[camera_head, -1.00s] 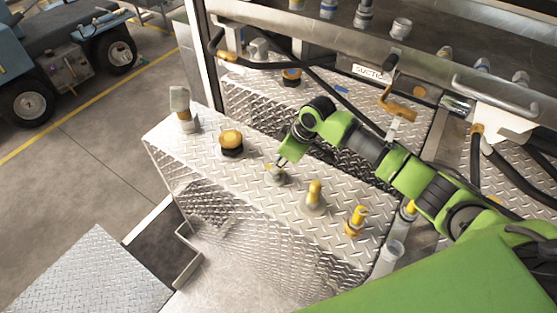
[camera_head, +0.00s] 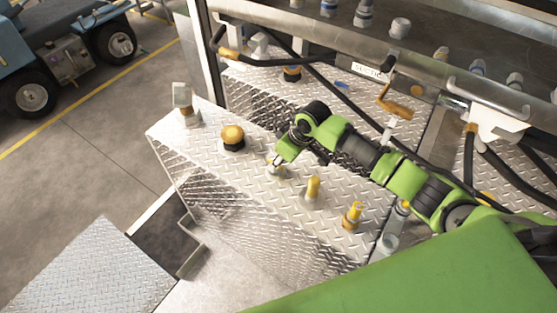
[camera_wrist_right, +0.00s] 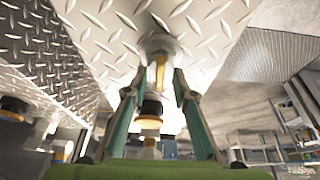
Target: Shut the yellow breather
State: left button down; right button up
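Several yellow-topped fittings stand in a row on the diamond-plate tank top; none is clearly labelled as the breather. My right gripper (camera_head: 276,162) is over a small fitting (camera_head: 275,171) in the middle of the row, partly hiding it. In the right wrist view, my right gripper (camera_wrist_right: 155,84) has its fingers apart, one on each side of this fitting's yellow stem (camera_wrist_right: 160,72), with gaps visible. Whether the fitting is open or shut is unclear. A round yellow cap on a black base (camera_head: 233,135) stands to the left. My left gripper is not in view.
Two upright yellow handles (camera_head: 313,187) and (camera_head: 353,214) stand to the right along the row. A tall grey-and-yellow fitting (camera_head: 184,103) stands at the far left corner. Black hoses and a steel rail (camera_head: 300,35) lie behind the tank.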

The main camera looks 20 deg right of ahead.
jog(key=shift+r, duration=0.1)
jog(key=v, duration=1.1)
jog(key=shift+s+d+r, duration=0.15)
jog(key=shift+d+r, duration=0.05)
jog(key=shift+r, duration=0.15)
